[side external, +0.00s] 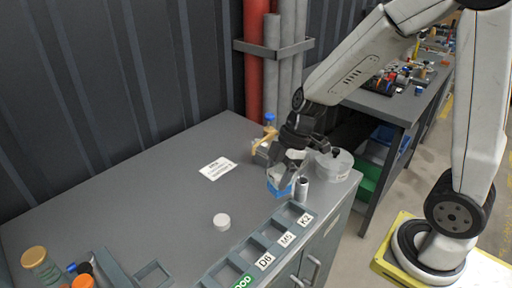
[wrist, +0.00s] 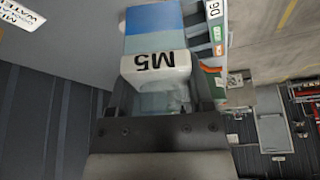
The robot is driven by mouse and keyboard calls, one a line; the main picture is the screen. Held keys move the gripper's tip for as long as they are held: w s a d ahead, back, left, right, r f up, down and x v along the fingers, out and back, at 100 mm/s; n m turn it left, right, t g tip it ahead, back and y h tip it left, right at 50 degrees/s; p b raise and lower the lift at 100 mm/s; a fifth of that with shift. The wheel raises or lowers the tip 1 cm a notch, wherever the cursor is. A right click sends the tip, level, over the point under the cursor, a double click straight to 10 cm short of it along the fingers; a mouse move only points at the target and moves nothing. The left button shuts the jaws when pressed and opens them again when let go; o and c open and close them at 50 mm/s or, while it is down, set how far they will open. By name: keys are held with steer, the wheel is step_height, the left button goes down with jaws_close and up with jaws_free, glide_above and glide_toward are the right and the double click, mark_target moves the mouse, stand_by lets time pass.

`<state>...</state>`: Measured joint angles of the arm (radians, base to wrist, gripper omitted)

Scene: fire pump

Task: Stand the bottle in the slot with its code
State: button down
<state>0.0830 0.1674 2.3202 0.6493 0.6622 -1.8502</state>
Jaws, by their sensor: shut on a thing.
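My gripper (side external: 285,165) is shut on a small clear bottle (side external: 279,182) with a blue lower end, held above the rear right of the bench. In the wrist view the bottle (wrist: 155,65) has a white label reading M5, seen upside down, and a blue end pointing away from the gripper. The grey slot rack (side external: 236,258) runs along the bench's front edge, with tags K2 (side external: 305,219), M5 (side external: 287,239) and D6 (side external: 264,261). The bottle is behind the K2 end of the rack. The visible slots look empty.
A grey metal cylinder (side external: 301,188) stands close to the held bottle, and a round pale container (side external: 334,164) stands behind. A blue-capped bottle (side external: 270,120) is farther back. A white disc (side external: 221,221) and a sign (side external: 217,168) lie on the otherwise clear bench middle.

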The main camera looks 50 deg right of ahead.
stand_by(0.3)
steer(key=s+a+f+n+g, duration=0.1)
steer(key=a+f+n, duration=0.2)
steer(key=a+f, duration=0.1)
steer(key=shift+s+f+n, duration=0.4)
steer(key=shift+f, duration=0.1)
steer(key=shift+f, duration=0.2)
steer(key=shift+f, duration=3.35)
steer(key=shift+f, duration=0.4)
jaws_free()
steer(key=shift+r, duration=0.25)
steer(key=shift+r, duration=1.5)
